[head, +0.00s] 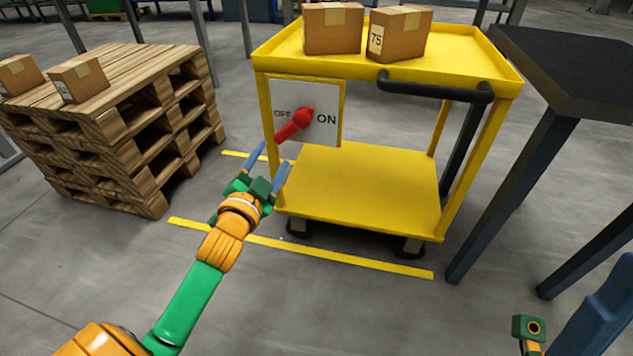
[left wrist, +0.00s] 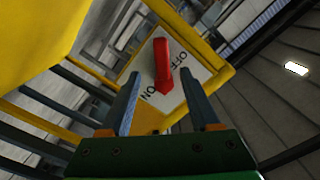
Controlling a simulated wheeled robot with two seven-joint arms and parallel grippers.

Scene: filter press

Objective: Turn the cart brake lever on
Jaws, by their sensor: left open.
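The red brake lever (head: 295,123) is on a white plate (head: 323,132) at the left end of the yellow cart (head: 370,185). The plate is marked OFF at left and ON at right. In the head view the lever slants, its long end pointing down and left, below OFF. My left gripper (head: 273,154) is open and empty, just below and left of the lever's long end. In the left wrist view the lever (left wrist: 161,62) shows between and beyond the two blue fingers of my left gripper (left wrist: 162,82); I see no contact. My right gripper's fingers are not visible.
Two cardboard boxes (head: 333,28) stand on the cart's top shelf. The cart's dark handle (head: 432,90) is at its right. A wooden pallet stack (head: 130,125) stands left, a dark table (head: 575,65) right. Yellow floor lines (head: 340,258) run in front; the floor there is clear.

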